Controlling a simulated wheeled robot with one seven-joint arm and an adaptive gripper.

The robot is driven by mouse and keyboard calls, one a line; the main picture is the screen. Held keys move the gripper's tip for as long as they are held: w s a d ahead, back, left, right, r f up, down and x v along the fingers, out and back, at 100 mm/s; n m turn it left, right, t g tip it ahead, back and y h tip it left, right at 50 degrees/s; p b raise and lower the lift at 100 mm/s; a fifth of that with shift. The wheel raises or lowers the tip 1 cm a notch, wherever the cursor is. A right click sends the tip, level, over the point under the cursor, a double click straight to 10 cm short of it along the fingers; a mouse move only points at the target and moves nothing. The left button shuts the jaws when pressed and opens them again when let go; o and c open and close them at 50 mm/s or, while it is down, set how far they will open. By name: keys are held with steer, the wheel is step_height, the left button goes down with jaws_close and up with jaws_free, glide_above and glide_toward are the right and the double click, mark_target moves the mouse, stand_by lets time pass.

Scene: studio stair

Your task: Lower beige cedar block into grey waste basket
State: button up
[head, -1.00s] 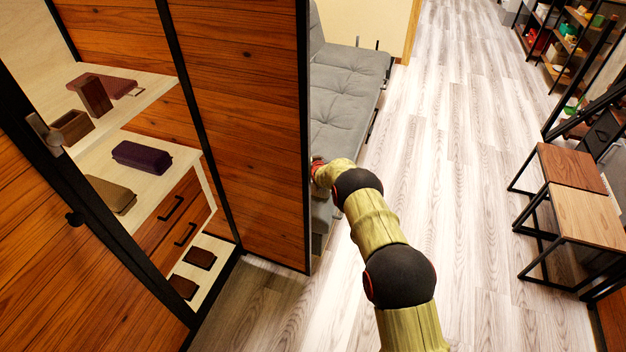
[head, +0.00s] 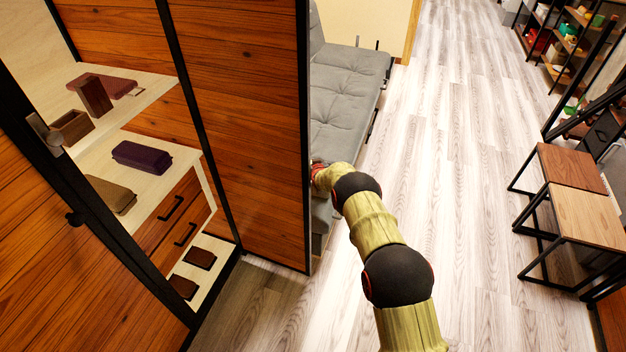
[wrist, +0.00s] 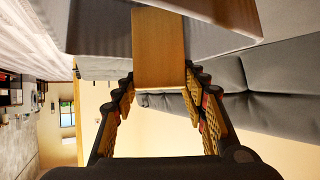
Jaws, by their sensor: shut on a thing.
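In the wrist view, my gripper (wrist: 160,80) is shut on the beige cedar block (wrist: 158,45), which extends from between the fingertips to the top of the picture. A grey, flat-sided object (wrist: 98,28), apparently the waste basket, fills the top of that view on both sides of the block. Its inside is not clearly visible, and I cannot tell whether the block is within its rim or in front of it. In the head view, my arm reaches behind the wooden panel's edge; the gripper, block and basket are hidden there.
A wooden panel (head: 250,120) stands left of my arm. A grey sofa (head: 345,100) lies beyond it and also shows in the wrist view (wrist: 255,85). Shelves (head: 150,165) are at left, and two small tables (head: 580,215) at right. The middle floor is clear.

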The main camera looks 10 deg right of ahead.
steer(key=shift+f, duration=2.45)
stand_by(1.4)
steer(key=o, duration=1.2)
steer(key=shift+o, duration=0.2)
steer(key=shift+s, duration=0.1)
steer(key=v, duration=1.2)
